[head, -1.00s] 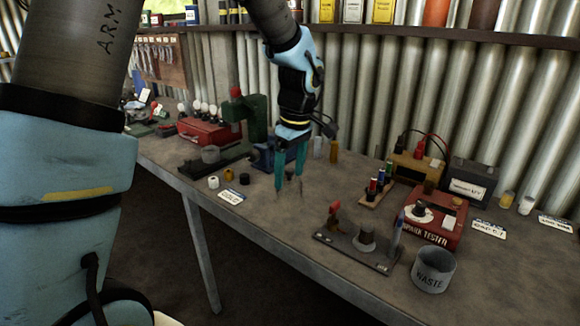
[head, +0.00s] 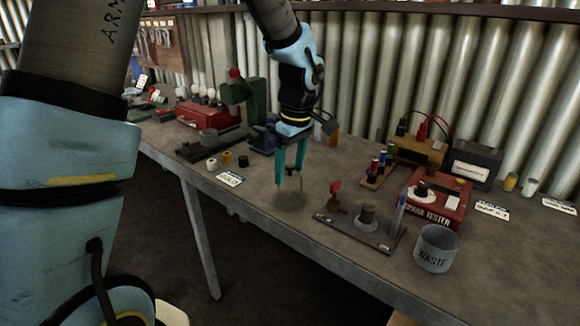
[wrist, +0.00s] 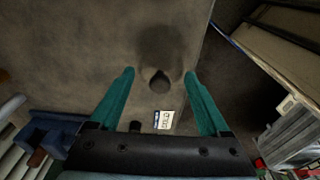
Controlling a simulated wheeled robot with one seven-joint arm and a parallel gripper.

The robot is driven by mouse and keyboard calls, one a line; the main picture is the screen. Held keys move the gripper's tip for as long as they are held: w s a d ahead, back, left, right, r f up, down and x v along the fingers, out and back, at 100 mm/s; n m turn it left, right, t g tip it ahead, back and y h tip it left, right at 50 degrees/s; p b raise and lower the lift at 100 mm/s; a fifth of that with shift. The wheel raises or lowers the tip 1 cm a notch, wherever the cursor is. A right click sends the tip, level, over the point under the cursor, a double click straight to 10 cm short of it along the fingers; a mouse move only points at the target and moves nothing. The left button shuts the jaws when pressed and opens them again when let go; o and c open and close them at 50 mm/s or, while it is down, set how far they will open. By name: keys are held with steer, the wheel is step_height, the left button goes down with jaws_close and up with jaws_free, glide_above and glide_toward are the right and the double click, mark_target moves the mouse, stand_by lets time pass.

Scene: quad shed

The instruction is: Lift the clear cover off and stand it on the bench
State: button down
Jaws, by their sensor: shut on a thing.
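My gripper (head: 289,180) hangs low over the bench (head: 300,240), left of the plate with the red lever. It is shut on the clear cover (head: 289,187), which hardly shows against the bench; a small dark knob (wrist: 160,82) appears between the fingers in the wrist view. A dark round shadow lies on the bench just below. I cannot tell whether the cover's lower rim touches the bench. The dark plate (head: 345,230) carries a grey round base with a dark cylinder (head: 367,213), uncovered, and a red lever (head: 335,188).
A grey WASTE cup (head: 436,249) stands right of the plate, with a red spark tester (head: 433,200) behind it. Bare bench lies around the gripper; the front edge is close.

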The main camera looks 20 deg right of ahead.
steer(key=shift+f, duration=0.3)
jaws_free()
steer(key=shift+r, duration=0.15)
steer(key=shift+r+p, duration=1.85)
steer(key=shift+r, duration=1.05)
steer(key=s+a+m, duration=0.2)
steer(key=a+m, duration=0.1)
steer(key=a, duration=1.2)
steer(key=s+a+f+m, duration=0.1)
steer(key=a+m, duration=0.3)
steer(key=a, duration=1.1)
steer(key=shift+s+h, duration=0.4)
steer(key=shift+s, duration=0.1)
